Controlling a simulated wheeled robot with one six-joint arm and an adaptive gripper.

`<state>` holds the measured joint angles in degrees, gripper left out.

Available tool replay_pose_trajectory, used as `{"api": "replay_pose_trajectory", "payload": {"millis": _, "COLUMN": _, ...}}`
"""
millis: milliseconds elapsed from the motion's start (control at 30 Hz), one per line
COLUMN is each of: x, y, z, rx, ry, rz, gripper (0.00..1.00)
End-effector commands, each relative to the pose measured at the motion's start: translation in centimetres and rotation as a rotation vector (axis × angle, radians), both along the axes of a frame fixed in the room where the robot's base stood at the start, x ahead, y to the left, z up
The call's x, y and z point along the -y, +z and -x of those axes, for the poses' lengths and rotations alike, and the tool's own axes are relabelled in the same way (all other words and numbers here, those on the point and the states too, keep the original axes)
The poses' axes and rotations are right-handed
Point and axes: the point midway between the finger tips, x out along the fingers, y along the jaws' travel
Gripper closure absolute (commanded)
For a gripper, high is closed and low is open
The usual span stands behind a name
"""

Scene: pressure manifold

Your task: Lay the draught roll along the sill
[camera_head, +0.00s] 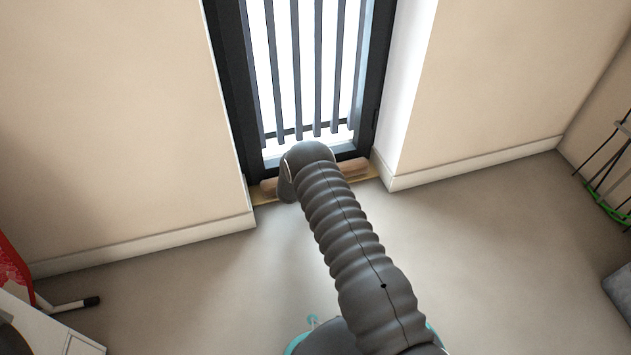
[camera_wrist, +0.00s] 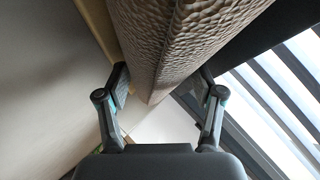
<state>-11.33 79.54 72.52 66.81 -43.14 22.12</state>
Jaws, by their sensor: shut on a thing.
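The draught roll (camera_head: 354,165) is a brown, textured cylinder. In the head view it lies across the foot of the dark-framed window, its middle hidden behind my arm. In the wrist view the roll (camera_wrist: 170,50) runs between the two fingers of my gripper (camera_wrist: 160,88), which is shut on it. The wooden sill (camera_head: 264,196) shows as a light strip under and in front of the roll; it also shows in the wrist view (camera_wrist: 98,25) beside the roll. I cannot tell whether the roll touches the sill. My gripper is hidden behind my arm in the head view.
The barred window (camera_head: 312,70) stands right behind the roll, with a white reveal (camera_head: 408,80) on the right. Skirting boards flank the opening. The grey floor (camera_head: 470,240) is clear in front. A white unit (camera_head: 45,325) stands lower left, a green-rimmed rack (camera_head: 606,208) far right.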

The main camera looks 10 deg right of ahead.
Motion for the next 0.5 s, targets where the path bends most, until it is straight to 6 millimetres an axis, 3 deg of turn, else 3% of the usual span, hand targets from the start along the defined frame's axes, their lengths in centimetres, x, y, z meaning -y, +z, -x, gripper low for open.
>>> {"api": "replay_pose_trajectory", "payload": {"millis": 300, "x": -0.01, "y": 0.06, "z": -0.12, "rx": 0.002, "ry": -0.001, "rz": 0.000, "gripper": 0.84}}
{"api": "replay_pose_trajectory", "payload": {"millis": 333, "x": -0.01, "y": 0.06, "z": -0.12, "rx": 0.002, "ry": -0.001, "rz": 0.000, "gripper": 0.26}}
{"api": "replay_pose_trajectory", "payload": {"millis": 400, "x": -0.01, "y": 0.06, "z": -0.12, "rx": 0.001, "ry": 0.000, "rz": 0.001, "gripper": 0.08}}
{"api": "replay_pose_trajectory", "payload": {"millis": 500, "x": -0.01, "y": 0.03, "z": -0.10, "rx": 0.001, "ry": 0.001, "rz": 0.000, "gripper": 0.04}}
